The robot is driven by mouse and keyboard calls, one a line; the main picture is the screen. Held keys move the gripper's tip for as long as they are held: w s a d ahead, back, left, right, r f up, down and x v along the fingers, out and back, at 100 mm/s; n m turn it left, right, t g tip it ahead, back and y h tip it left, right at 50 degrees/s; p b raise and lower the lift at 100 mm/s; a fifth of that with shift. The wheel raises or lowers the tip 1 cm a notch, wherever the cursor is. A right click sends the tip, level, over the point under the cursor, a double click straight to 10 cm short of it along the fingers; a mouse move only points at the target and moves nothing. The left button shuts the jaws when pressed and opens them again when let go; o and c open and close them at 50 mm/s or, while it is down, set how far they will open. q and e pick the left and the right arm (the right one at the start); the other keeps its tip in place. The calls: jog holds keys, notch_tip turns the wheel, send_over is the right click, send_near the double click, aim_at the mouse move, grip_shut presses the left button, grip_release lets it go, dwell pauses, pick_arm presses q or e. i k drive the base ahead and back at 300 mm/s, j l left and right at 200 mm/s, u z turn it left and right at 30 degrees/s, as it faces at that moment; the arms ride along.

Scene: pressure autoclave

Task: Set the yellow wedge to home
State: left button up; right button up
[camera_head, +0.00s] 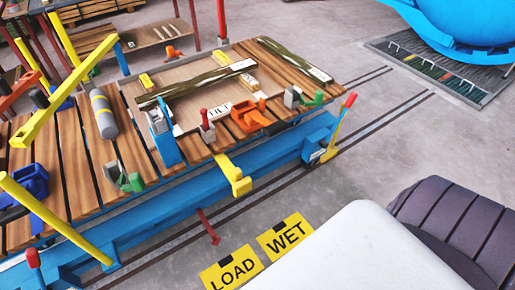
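A yellow, wedge-like piece (235,177) sticks out from the front edge of the slatted wooden deck (135,150), above the blue cart frame. It looks like the yellow wedge, but no label shows this. No mark reading "home" can be made out. Neither of my grippers shows in the head view.
Yellow bars rise at left. A yellow lever (341,122) stands at the cart's right end. LOAD (231,270) and WET (286,237) signs lie on the floor.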

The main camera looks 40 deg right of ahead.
aim_at(240, 185)
jog(key=i+l, duration=0.1)
jog(key=l, duration=0.25)
jog(key=i+l, duration=0.1)
jog(key=l, duration=0.2)
jog(key=i+l, duration=0.1)
jog(key=l, duration=0.25)
jog(key=l+z, duration=0.1)
jog(key=l, duration=0.2)
jog(key=i, duration=0.05)
